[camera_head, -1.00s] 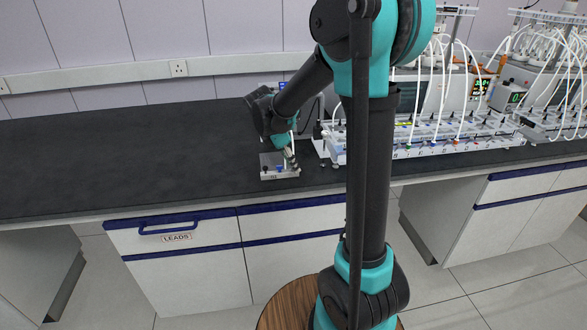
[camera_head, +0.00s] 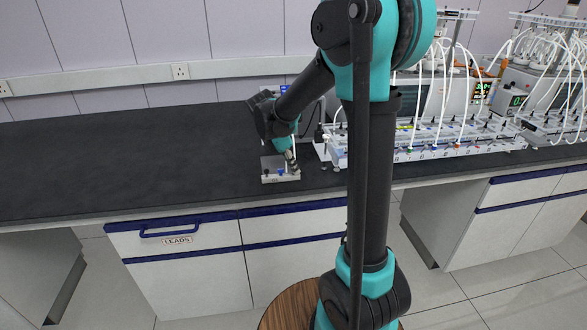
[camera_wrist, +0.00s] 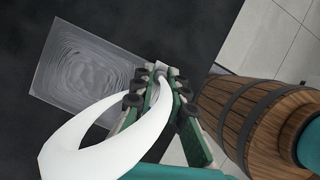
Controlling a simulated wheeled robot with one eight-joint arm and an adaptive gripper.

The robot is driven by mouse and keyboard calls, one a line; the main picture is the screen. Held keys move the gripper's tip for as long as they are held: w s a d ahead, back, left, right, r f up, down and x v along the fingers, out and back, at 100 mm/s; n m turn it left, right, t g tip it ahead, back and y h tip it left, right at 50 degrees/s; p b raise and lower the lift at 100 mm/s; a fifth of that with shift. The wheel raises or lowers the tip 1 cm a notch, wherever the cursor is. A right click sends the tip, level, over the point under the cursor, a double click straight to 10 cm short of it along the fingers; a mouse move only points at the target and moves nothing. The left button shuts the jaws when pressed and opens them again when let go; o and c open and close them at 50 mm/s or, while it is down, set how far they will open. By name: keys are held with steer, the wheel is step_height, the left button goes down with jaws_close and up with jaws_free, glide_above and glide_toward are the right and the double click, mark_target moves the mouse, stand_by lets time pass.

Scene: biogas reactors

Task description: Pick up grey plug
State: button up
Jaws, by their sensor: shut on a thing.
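My gripper (camera_wrist: 157,80) points down at the right end of a small metallic block on the dark bench. In the wrist view its green fingers are shut on a small grey piece at the tips, which looks like the grey plug (camera_wrist: 160,67); the fingers hide most of it. In the head view my gripper (camera_head: 291,162) covers the block's right side, and the plug cannot be made out. The metallic block (camera_wrist: 82,62) has a swirled top in the wrist view. In the head view the block (camera_head: 281,178) carries small dark and blue pieces. I cannot tell whether the plug touches it.
A white curved tube (camera_wrist: 120,135) crosses close to the wrist camera. Right of the block stands a long white rack (camera_head: 440,142) with many white tubes and reactor units behind. The black bench top (camera_head: 130,150) is clear to the left.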

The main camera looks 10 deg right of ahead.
step_height(320, 180, up, 20)
stand_by(0.4)
steer(key=shift+r, duration=1)
steer(key=shift+r, duration=0.35)
steer(key=shift+r, duration=0.15)
stand_by(0.3)
steer(key=shift+r, duration=0.6)
steer(key=shift+d, duration=0.15)
steer(key=shift+w+d, duration=0.95)
steer(key=shift+d, duration=2)
steer(key=shift+w+d, duration=0.95)
steer(key=shift+d, duration=2.05)
steer(key=shift+w+d, duration=0.95)
steer(key=shift+d, duration=2)
jaws_close()
jaws_free()
